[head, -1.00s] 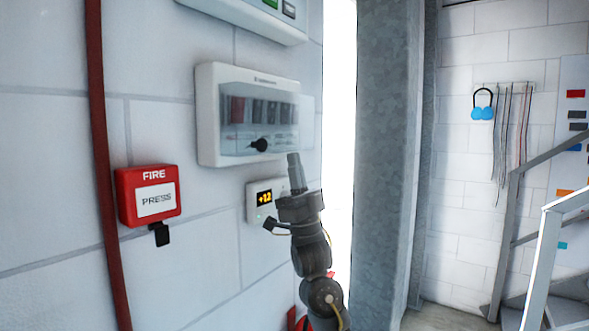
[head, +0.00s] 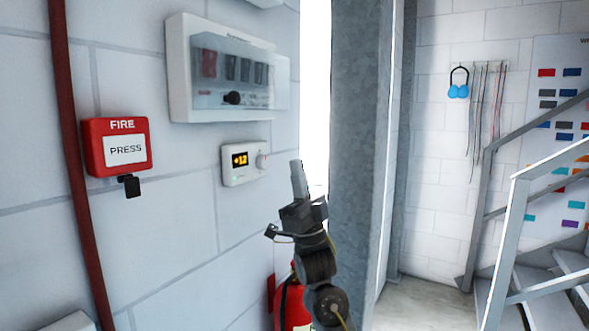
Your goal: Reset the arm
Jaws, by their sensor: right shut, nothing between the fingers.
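My right gripper (head: 299,180) stands upright in the middle of the head view, its fingers pointing up, shut and empty. My right arm runs down from it to the bottom edge. No contact with the thermostat shows. My left gripper is not in view.
On the left wall are a red fire call point (head: 117,147), a red pipe (head: 70,170) and a clear-covered switch box (head: 227,75). A fire extinguisher (head: 292,303) stands behind my arm. A grey column (head: 358,150) and metal stairs (head: 535,285) are to the right.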

